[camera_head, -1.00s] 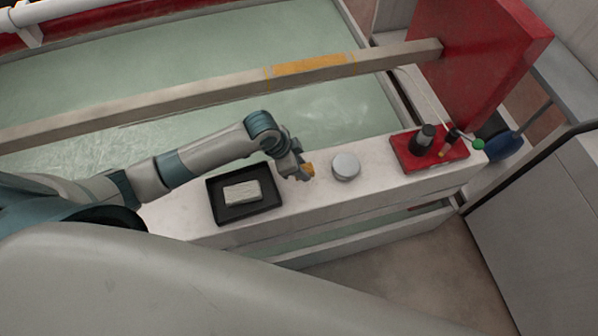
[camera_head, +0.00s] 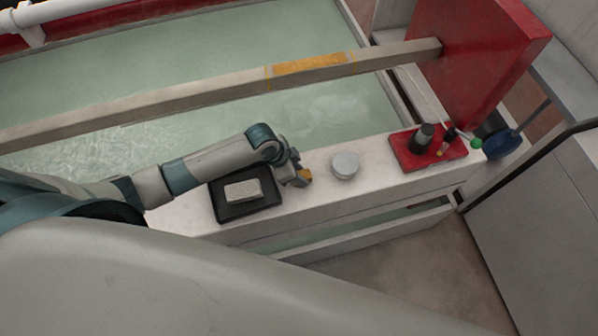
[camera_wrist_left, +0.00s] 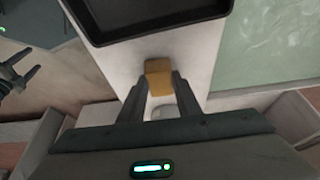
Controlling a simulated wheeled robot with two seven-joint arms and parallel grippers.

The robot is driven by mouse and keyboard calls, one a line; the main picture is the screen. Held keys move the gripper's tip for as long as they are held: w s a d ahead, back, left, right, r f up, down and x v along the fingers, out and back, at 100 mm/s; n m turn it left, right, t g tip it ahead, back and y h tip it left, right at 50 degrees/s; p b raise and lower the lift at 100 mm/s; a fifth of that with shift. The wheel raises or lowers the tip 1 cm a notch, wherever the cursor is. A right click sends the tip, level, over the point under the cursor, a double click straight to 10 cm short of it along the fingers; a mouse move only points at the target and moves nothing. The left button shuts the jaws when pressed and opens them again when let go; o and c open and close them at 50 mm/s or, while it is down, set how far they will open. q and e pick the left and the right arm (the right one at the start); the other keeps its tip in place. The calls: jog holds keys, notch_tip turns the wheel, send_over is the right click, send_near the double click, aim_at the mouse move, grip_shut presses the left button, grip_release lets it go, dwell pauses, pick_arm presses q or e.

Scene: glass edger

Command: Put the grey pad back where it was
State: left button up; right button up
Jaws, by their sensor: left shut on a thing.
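The grey pad (camera_head: 243,190) looks like a pale grey block lying in a black tray (camera_head: 216,201) on the white ledge. My left gripper (camera_head: 303,178) is just right of the tray, apart from the pad. It is shut on a small orange-yellow block (camera_wrist_left: 158,77), which shows between its fingertips in the left wrist view. The black tray's edge (camera_wrist_left: 160,30) shows beyond it there. Whether the block touches the ledge, I cannot tell. My right gripper (camera_wrist_left: 30,62) shows at the left edge of the left wrist view, with its fingers apart and empty.
A round pale disc (camera_head: 345,165) sits on the ledge right of my left gripper. A red mat (camera_head: 403,158) farther right holds dark items. A long beam (camera_head: 200,92) crosses over the greenish glass (camera_head: 130,65). The ledge between disc and red mat is clear.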

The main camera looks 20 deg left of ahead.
pick_arm(q)
jog(key=shift+f, duration=0.15)
jog(key=o, duration=1)
jog(key=shift+r, duration=0.25)
jog(key=b+v, duration=0.1)
jog(key=v, duration=1)
jog(key=shift+s+a+r, duration=0.1)
jog(key=shift+r, duration=0.3)
